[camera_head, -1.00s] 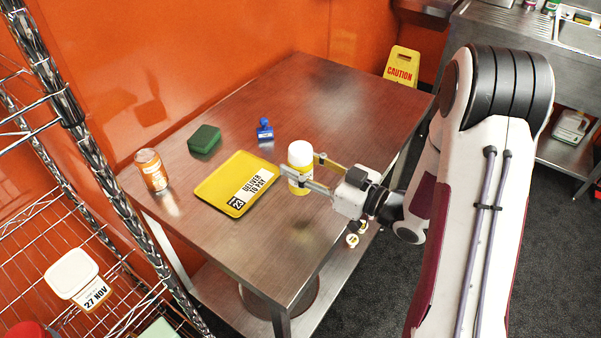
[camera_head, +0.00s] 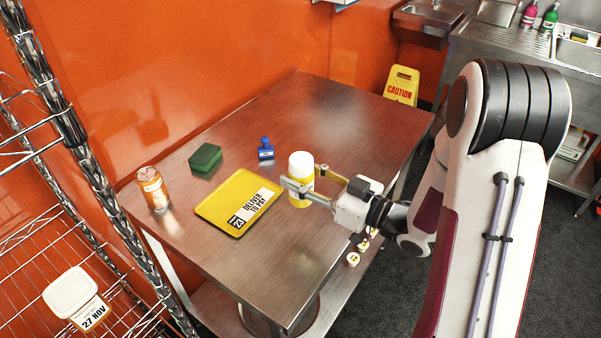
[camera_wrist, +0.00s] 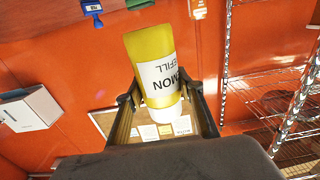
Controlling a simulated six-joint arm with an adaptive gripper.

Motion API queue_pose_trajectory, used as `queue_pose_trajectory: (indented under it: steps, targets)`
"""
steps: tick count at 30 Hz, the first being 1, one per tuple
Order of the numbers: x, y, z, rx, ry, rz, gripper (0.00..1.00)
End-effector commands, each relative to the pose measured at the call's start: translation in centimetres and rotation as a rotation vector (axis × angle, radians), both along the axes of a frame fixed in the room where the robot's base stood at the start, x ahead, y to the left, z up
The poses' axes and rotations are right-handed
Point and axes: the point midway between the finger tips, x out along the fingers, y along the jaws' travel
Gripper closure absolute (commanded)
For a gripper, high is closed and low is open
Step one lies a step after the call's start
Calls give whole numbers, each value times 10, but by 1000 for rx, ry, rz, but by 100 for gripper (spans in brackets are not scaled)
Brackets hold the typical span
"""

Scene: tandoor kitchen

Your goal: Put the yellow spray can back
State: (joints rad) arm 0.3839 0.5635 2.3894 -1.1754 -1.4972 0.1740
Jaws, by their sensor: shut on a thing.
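The yellow spray can (camera_head: 301,196) has a white cap and stands upright in the head view, above the right part of the steel table (camera_head: 290,250). My gripper (camera_head: 303,179) is shut on it, one finger on each side of its upper body. In the wrist view the can (camera_wrist: 152,55) shows cap-down between my gripper's fingers (camera_wrist: 160,98), with a white label partly reading "REFILL". I cannot tell whether its base touches the table.
A wire rack (camera_head: 75,130) is at left. The table's far part is clear.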

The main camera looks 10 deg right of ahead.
Motion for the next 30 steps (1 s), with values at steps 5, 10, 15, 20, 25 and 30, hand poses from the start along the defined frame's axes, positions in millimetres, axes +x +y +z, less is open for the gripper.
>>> queue_pose_trajectory:
  steps: [5,10,15,20,25,30]
  targets:
    - [0,0,0,1,-1,0,90]
    - [2,-2,0,0,-1,-11,90]
    - [11,-12,2,1,-2,-61,90]
    - [25,-30,4,0,-1,-149,90]
    - [41,-52,6,1,-2,-266,90]
    - [55,-71,7,1,-1,-376,90]
